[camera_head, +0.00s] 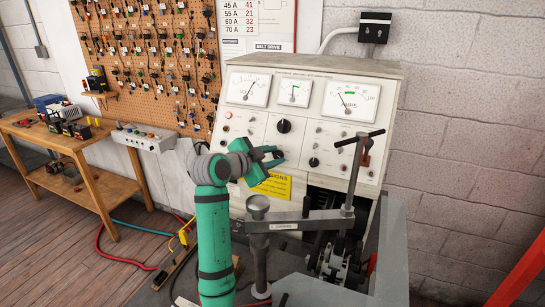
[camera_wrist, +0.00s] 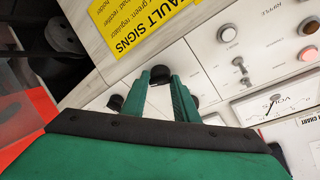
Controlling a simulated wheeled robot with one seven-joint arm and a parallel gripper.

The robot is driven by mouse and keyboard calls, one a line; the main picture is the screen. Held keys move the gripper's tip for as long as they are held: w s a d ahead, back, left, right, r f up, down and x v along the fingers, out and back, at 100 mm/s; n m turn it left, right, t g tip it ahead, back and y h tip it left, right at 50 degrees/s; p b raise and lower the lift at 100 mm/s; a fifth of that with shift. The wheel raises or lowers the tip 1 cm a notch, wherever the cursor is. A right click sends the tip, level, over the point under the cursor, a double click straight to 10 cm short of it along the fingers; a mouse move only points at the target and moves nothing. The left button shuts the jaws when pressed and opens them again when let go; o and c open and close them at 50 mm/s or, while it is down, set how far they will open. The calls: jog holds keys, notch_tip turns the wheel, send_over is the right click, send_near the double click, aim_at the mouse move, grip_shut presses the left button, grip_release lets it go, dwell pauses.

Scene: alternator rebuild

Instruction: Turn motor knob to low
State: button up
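A grey-white test bench panel (camera_head: 250,122) carries meters, switches and knobs. A large black knob (camera_head: 284,126) sits at its middle, and a smaller black knob (camera_head: 314,162) lies lower right. I cannot read which is the motor knob. My gripper (camera_head: 277,158) is in front of the panel, below the large knob. In the wrist view my green gripper (camera_wrist: 161,76) has its two fingers apart and nothing clearly held. A black knob (camera_wrist: 157,74) shows between the fingertips; contact cannot be told. Another black knob (camera_wrist: 115,102) shows left of the fingers.
A yellow sign (camera_head: 272,186) is below my gripper. A metal lever arm with a T-handle (camera_head: 360,138) stands at the panel's right front. A wooden table (camera_head: 95,143) with parts is at left. A pegboard (camera_head: 140,60) hangs behind.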

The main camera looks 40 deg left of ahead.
jog(key=shift+c, duration=1.4)
jog(key=shift+w+d+n, duration=0.25)
jog(key=shift+d+n, duration=0.1)
jog(key=shift+n, duration=0.55)
jog(key=shift+s+a+f+n+y, duration=0.15)
jog(key=shift+n+y, duration=0.25)
jog(key=shift+n, duration=0.2)
jog(key=shift+s+a, duration=0.1)
jog(key=shift+a, duration=0.05)
jog(key=o, duration=1)
jog(key=shift+s, duration=0.1)
jog(key=shift+o, duration=0.2)
